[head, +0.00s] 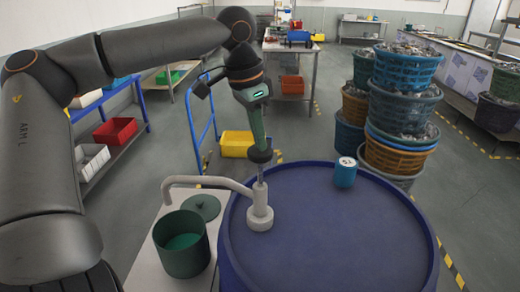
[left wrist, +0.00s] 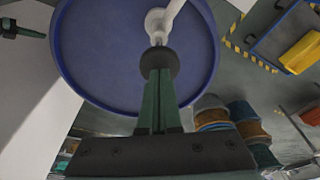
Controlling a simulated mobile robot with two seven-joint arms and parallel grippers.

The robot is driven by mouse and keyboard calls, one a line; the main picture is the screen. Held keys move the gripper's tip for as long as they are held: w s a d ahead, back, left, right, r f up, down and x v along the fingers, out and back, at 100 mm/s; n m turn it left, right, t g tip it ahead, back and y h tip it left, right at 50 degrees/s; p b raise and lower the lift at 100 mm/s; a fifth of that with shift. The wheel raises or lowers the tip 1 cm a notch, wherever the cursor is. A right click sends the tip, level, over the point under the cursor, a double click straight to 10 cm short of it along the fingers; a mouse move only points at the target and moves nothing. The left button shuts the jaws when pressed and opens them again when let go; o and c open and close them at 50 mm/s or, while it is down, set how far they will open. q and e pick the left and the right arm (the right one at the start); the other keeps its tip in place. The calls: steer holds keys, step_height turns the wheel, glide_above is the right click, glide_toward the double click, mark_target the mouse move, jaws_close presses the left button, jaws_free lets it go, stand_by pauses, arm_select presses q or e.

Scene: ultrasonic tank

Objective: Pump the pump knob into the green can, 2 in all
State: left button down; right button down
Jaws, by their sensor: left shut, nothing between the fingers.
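The black pump knob (head: 260,154) tops a thin rod rising from the pale pump (head: 260,215) on the blue drum. Some rod shows between knob and pump body. The pump's spout (head: 205,180) reaches left, its end above the open green can (head: 183,258). The can's inside shows a lighter green surface. My left gripper (head: 259,143) points down, shut and empty, its fingertips at the top of the knob, seemingly touching it. In the left wrist view the knob (left wrist: 159,61) lies at the closed fingertips. My right gripper (left wrist: 32,32) shows small at that view's left edge, its opening unclear.
The blue drum (head: 330,245) has a raised rim. A small blue tin (head: 345,173) stands near its far edge. A green lid (head: 202,207) lies behind the can on a pale stand (head: 150,268). Stacked baskets (head: 400,120) stand behind right, a yellow box (head: 237,143) behind.

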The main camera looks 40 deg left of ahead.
mark_target(257, 151)
arm_select(q)
steer(key=shift+s+f+b, duration=0.15)
steer(key=shift+f+b, duration=0.2)
steer(key=shift+f, duration=2.35)
steer(key=shift+r, duration=0.1)
steer(key=shift+p+v, duration=0.75)
steer(key=shift+v, duration=0.25)
steer(key=shift+w+r, duration=0.15)
steer(key=shift+r, duration=1)
steer(key=shift+w+r, duration=0.15)
steer(key=shift+r, duration=1)
steer(key=shift+f, duration=0.1)
